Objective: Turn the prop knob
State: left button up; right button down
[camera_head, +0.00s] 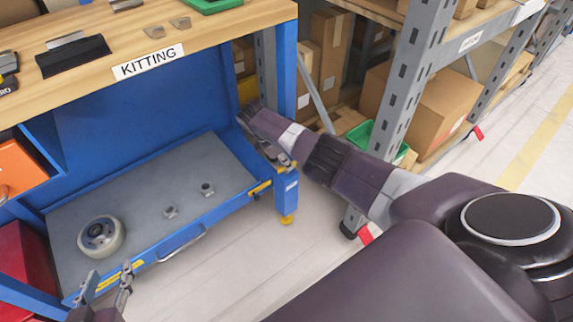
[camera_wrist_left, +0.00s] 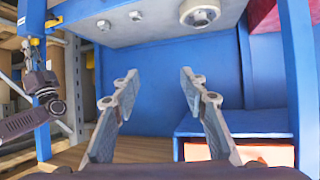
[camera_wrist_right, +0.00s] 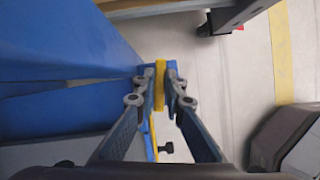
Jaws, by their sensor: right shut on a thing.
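A small black knob (camera_wrist_right: 167,148) sticks out at the lower end of a yellow part (camera_wrist_right: 159,85) on the blue bench's leg in the right wrist view; I take it for the prop knob. My right gripper (camera_wrist_right: 160,72) is shut on the yellow part, with the knob apart from its fingertips. In the head view my right gripper (camera_head: 282,160) is at the tray's right corner, by the bench's leg (camera_head: 287,195); the knob cannot be made out there. My left gripper (camera_head: 106,282) is open and empty in front of the tray; its spread fingers show in the left wrist view (camera_wrist_left: 162,78).
The grey tray (camera_head: 130,200) holds a wheel (camera_head: 101,236) and two small metal parts (camera_head: 207,189). A wooden worktop (camera_head: 220,30) lies above. A rack with cardboard boxes (camera_head: 437,105) stands right. The floor (camera_head: 255,260) in front is clear.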

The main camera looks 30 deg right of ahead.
pick_arm(q)
jog(key=shift+w+d+r+t+h, duration=0.2)
jog(key=shift+w+r+t, duration=0.25)
jog(key=shift+r, duration=0.35)
jog(key=shift+w+d+r+t+h, duration=0.1)
jog(key=shift+w+d+r+t, duration=0.25)
jog(key=shift+r, duration=0.4)
pick_arm(e)
jog(key=shift+m, duration=0.4)
pick_arm(q)
jog(key=shift+w+a, duration=0.1)
pick_arm(e)
jog(key=c, duration=2)
grip_release()
jog(key=shift+r, duration=0.1)
jog(key=shift+w+a+r, duration=0.1)
jog(key=shift+a+r, duration=0.2)
jog(key=shift+r, duration=0.25)
jog(key=v, duration=1)
jog(key=shift+w+a+r, duration=0.1)
jog(key=shift+r, duration=0.15)
